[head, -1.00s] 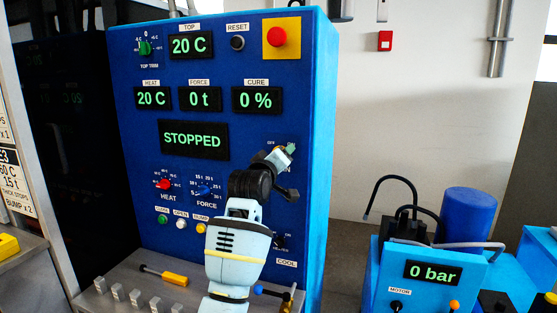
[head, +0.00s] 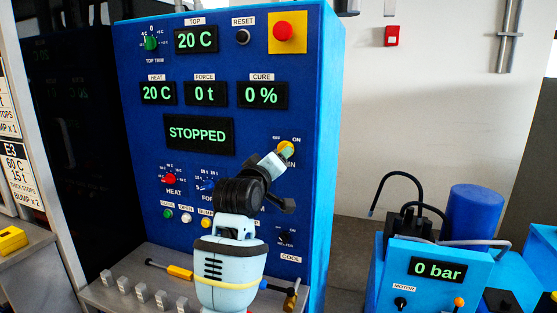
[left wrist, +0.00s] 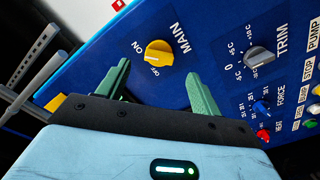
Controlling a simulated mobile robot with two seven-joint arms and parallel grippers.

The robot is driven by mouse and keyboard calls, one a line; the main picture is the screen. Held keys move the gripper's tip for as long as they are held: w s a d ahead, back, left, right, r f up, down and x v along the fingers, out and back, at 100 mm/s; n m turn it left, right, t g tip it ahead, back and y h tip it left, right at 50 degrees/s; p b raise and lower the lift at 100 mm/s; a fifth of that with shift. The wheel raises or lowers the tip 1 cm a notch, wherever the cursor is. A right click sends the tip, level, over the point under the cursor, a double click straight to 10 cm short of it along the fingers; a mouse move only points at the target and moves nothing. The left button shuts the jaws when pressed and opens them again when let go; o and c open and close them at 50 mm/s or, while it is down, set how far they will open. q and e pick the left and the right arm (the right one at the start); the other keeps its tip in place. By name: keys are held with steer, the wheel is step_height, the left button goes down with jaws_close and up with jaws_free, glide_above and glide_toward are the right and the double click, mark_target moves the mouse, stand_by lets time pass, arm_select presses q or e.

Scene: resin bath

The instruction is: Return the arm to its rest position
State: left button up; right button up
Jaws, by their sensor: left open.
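My left gripper (head: 286,153) is up at the blue press panel (head: 135,205), just in front of the yellow MAIN knob (head: 287,145). In the left wrist view the same gripper (left wrist: 158,72) has its two green fingers spread wide with nothing between them. The MAIN knob (left wrist: 158,53) shows beyond the fingertips, apart from both, between its ON and OFF labels. In the head view my arm covers part of the lower panel, including some of the FORCE knob area. My right gripper is not in view.
A red stop button (head: 283,31) sits at the panel's top right. The STOPPED display (head: 198,133) is lit. A grey ledge (head: 95,303) below carries a yellow-handled tool (head: 180,272). A blue pump unit (head: 437,268) reading 0 bar stands to the right.

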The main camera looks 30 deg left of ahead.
arm_select(q)
steer(key=shift+s, duration=0.3)
stand_by(0.4)
steer(key=s+d+f+m+g+h, duration=0.1)
steer(key=s+d+f+m+g, duration=0.3)
steer(key=f, duration=0.6)
steer(key=s+d+f+m+g+h, duration=0.1)
steer(key=s+f, duration=0.4)
steer(key=f, duration=0.5)
steer(key=s+d+f+m+g+h, duration=0.1)
steer(key=s+d+f+m+g, duration=0.3)
steer(key=f, duration=0.6)
steer(key=s+d+f+m+g, duration=0.15)
steer(key=s+f, duration=0.35)
steer(key=s, duration=0.5)
steer(key=s+d+f+m+g+h, duration=0.1)
steer(key=s+d+f+g, duration=0.25)
steer(key=s, duration=0.75)
steer(key=s+d+f+m+g, duration=0.15)
steer(key=s+f, duration=0.35)
steer(key=s, duration=0.5)
steer(key=w+d+f+t+h, duration=0.1)
steer(key=w+d+f+t, duration=0.1)
steer(key=w+f+t, duration=0.5)
steer(key=shift+f+m+h, duration=0.3)
steer(key=shift+f+h, duration=0.1)
steer(key=shift+f, duration=1.1)
steer(key=shift+t, duration=0.25)
